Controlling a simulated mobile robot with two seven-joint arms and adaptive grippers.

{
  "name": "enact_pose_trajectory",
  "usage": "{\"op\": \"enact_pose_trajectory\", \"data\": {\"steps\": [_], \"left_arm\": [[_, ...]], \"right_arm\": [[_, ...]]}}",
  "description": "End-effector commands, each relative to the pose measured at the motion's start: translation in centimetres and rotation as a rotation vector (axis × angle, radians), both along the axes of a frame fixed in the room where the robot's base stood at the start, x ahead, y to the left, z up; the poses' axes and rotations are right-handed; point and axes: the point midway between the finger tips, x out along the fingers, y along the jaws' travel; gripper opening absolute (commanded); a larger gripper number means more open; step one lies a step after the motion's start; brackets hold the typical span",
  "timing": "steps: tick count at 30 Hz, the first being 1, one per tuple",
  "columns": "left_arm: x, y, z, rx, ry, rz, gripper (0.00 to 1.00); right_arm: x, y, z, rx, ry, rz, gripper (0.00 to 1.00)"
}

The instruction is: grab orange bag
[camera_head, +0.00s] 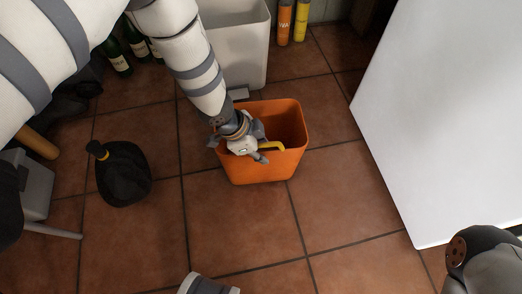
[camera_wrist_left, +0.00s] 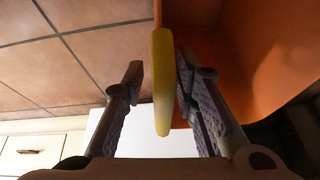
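The orange bag (camera_head: 262,169) stands upright on the tiled floor as an open-topped, bin-like container with a yellow handle (camera_head: 272,146) at its near rim. My left gripper (camera_head: 242,152) is at that rim, over the handle. In the left wrist view the yellow handle (camera_wrist_left: 162,85) lies between the two fingers of the gripper (camera_wrist_left: 160,72), with the orange wall (camera_wrist_left: 255,60) to the right. A gap shows between the left finger and the handle; the right finger is close beside it, contact unclear.
A white surface (camera_head: 450,110) fills the right. Tiles in front are mostly clear.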

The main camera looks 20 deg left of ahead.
Motion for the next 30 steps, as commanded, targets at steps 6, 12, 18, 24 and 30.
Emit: {"op": "enact_pose_trajectory", "data": {"steps": [6,12,18,24,30], "left_arm": [[0.4,-0.6,-1.9,-0.001,0.002,0.000,0.27],[0.3,-0.6,-1.8,-0.001,0.001,0.001,0.00],[0.3,-0.6,-1.8,-0.001,0.001,0.001,0.00],[0.3,-0.6,-1.7,-0.001,0.001,0.001,0.00],[0.5,-0.6,0.9,-0.002,-0.004,0.001,0.00]], "right_arm": [[-0.4,-0.1,-0.6,0.000,0.019,0.003,0.43],[-0.4,-0.1,-0.5,0.000,0.018,0.001,0.43],[-0.3,0.0,-0.6,0.000,0.018,0.001,0.43],[-0.3,-0.1,-0.5,0.000,0.017,0.001,0.43],[0.1,0.0,0.5,-0.001,-0.007,-0.001,0.43]]}}
